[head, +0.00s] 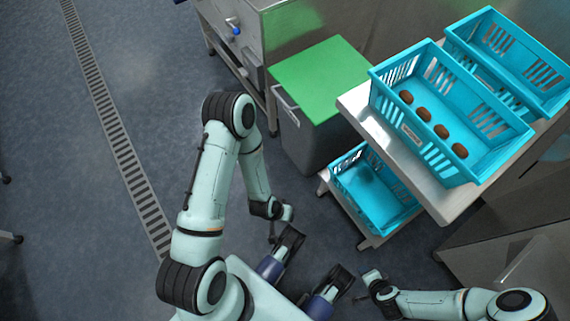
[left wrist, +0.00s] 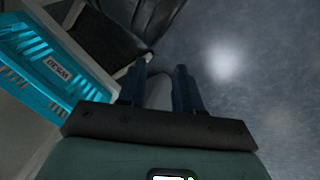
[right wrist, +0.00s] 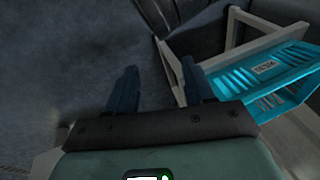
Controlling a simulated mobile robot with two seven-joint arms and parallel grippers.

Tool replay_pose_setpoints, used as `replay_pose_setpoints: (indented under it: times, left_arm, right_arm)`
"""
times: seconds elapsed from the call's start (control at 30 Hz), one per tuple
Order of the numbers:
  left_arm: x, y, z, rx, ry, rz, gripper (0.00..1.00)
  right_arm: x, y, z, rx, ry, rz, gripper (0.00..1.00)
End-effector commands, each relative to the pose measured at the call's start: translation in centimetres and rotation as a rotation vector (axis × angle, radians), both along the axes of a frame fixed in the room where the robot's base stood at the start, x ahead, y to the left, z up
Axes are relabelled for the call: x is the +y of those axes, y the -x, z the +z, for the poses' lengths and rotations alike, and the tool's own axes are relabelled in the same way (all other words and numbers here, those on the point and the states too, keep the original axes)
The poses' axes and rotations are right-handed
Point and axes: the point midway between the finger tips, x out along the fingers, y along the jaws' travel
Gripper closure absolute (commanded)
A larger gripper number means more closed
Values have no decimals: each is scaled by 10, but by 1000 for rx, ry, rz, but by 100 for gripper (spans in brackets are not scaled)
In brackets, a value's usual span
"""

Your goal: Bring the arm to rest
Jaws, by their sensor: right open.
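My left gripper (left wrist: 157,80) shows in the left wrist view with its two dark blue fingers apart and nothing between them. My right gripper (right wrist: 158,82) shows in the right wrist view, also open and empty, its fingers wider apart. In the head view my left arm bends at a raised elbow and its wrist hangs near the middle. My right arm comes in from the lower right, its wrist low and near the bottom. Both grippers are small and partly hidden there. Neither touches a crate.
A white stand (head: 446,203) holds two blue crates (head: 462,170) on top, the nearer with several brown dates (head: 422,114). Another blue crate (head: 398,212) sits lower. A grey bin with a green lid (head: 318,78) stands behind.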

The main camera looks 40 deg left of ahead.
Motion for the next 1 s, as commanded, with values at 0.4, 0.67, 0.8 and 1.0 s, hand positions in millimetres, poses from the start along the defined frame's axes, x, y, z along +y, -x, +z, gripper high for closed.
replay_pose_setpoints:
  times: [0.4, 0.67, 0.8, 1.0]
  left_arm:
    - [-10, 19, 45, 44, 24, -27, 66]
    - [-31, 63, 133, 183, 85, -82, 66]
    - [-40, 78, 170, 248, 113, -107, 66]
    - [-46, 86, 200, 297, 134, -128, 66]
  right_arm:
    - [9, 20, 44, 46, -23, 20, 47]
    - [30, 65, 133, 186, -83, 72, 47]
    - [39, 79, 170, 251, -111, 98, 47]
    - [45, 87, 200, 300, -132, 119, 47]
